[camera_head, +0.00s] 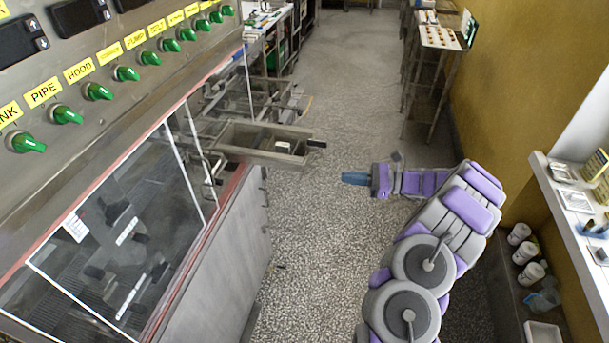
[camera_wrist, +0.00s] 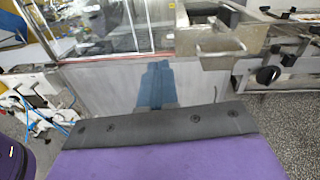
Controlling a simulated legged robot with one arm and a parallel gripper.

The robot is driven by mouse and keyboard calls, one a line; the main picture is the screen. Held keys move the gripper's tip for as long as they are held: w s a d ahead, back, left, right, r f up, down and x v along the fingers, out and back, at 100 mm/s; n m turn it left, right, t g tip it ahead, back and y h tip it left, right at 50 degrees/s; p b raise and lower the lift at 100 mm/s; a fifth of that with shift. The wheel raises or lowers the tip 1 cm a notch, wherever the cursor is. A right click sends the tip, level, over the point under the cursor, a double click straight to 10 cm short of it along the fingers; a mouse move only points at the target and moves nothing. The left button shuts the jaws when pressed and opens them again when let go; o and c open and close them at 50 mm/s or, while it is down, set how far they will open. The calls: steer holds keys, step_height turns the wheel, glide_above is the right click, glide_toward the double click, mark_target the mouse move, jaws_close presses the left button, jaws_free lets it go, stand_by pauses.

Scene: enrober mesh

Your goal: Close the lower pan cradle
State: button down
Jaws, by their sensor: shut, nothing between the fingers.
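A long metal pan cradle (camera_head: 262,137) sticks out from the end of the machine into the aisle, with a black handle (camera_head: 316,143) at its outer end. I take it for the lower pan cradle; it is extended. In the wrist view the metal box with a bar handle (camera_wrist: 215,42) at upper right appears to be the same part. My gripper (camera_head: 355,178) is shut and empty, its blue fingers pointing left toward the machine. It is to the right of and nearer than the cradle's handle, apart from it. In the wrist view the blue fingers (camera_wrist: 156,84) show before a grey panel.
The machine's grey side panel (camera_head: 222,255) and glass hood (camera_head: 120,235) stand at left, below a row of green knobs. A rack with a tray (camera_head: 440,37) stands by the yellow wall. A shelf with white cups (camera_head: 525,253) is at right. The speckled aisle floor is mostly clear.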

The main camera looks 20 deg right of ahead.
mark_target(305, 173)
steer(key=d+f+m+t, duration=0.2)
steer(key=d+f, duration=0.1)
steer(key=d, duration=0.1)
steer(key=shift+h, duration=0.4)
steer(key=x, duration=0.9)
steer(key=b+x, duration=0.1)
steer(key=x, duration=0.4)
steer(key=shift+s+a, duration=0.2)
steer(key=shift+a, duration=0.1)
steer(key=shift+x, duration=2.55)
steer(key=shift+s, duration=0.1)
